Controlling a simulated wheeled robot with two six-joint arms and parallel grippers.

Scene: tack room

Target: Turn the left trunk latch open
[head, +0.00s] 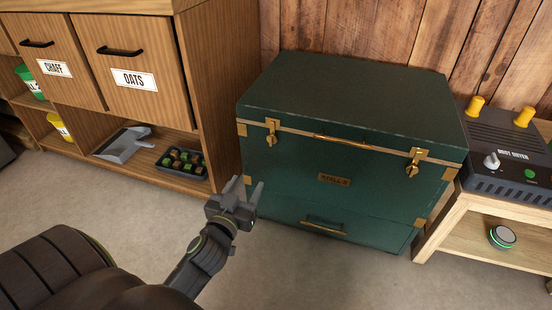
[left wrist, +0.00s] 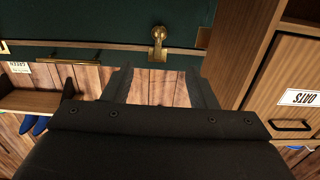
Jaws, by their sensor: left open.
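The green trunk (head: 345,120) stands closed on the floor with brass corners. Its left latch (head: 271,133) is a brass piece at the upper left of the front, with its lower part hanging down. The left latch also shows in the left wrist view (left wrist: 158,38), beyond the fingertips. The right latch (head: 414,163) hangs at the upper right of the front. My left gripper (head: 249,186) is open and empty, in front of the trunk's left side and lower in the picture than the left latch. Its two fingers also show in the left wrist view (left wrist: 160,82), apart from the latch. My right gripper is out of view.
A wooden cabinet (head: 222,90) stands close on the trunk's left, with a dustpan (head: 123,145) and a black tray (head: 182,162) on its low shelf. A low wooden table (head: 453,220) with a boot dryer (head: 510,150) stands on the right. The floor in front is clear.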

